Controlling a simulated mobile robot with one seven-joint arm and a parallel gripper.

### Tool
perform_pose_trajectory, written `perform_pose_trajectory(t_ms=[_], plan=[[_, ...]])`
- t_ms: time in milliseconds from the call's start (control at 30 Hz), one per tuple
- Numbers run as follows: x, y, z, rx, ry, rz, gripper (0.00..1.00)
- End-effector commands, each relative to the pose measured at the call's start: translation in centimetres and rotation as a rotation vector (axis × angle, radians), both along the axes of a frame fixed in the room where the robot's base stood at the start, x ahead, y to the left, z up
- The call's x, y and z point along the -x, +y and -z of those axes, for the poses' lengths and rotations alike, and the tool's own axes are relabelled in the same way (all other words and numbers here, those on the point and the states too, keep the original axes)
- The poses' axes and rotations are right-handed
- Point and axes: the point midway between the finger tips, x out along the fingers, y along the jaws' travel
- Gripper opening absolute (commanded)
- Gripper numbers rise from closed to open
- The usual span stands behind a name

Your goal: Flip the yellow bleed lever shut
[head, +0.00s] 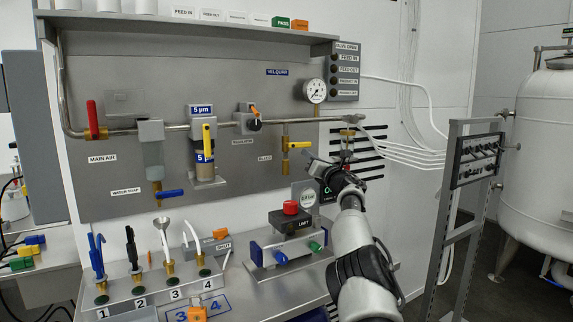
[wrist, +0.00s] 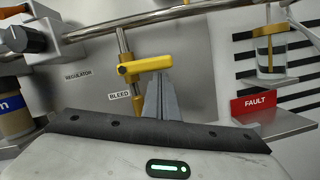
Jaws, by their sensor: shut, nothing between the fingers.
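The yellow bleed lever (head: 299,145) sticks out to the right from its brass valve on the BLEED drop pipe, below the main air pipe. In the wrist view the lever (wrist: 148,63) lies roughly level, its free end to the right of the valve body. The BLEED label (wrist: 119,95) is left of the valve. My gripper (wrist: 160,78) is shut and empty, its fingertips close under the lever's free end. I cannot tell whether they touch it. In the head view my gripper is just right of and below the lever, partly hidden by my wrist.
A regulator knob (wrist: 22,39) sits left of the bleed valve. A pressure gauge (head: 314,91) is above right.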

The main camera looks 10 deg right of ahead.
Motion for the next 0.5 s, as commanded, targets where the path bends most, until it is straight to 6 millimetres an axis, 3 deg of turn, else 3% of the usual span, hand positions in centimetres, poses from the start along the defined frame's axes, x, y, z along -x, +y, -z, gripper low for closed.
perform_pose_trajectory(t_ms=[500], plan=[[0.08,-0.21,-0.7,-0.005,-0.003,0.003,0.0]])
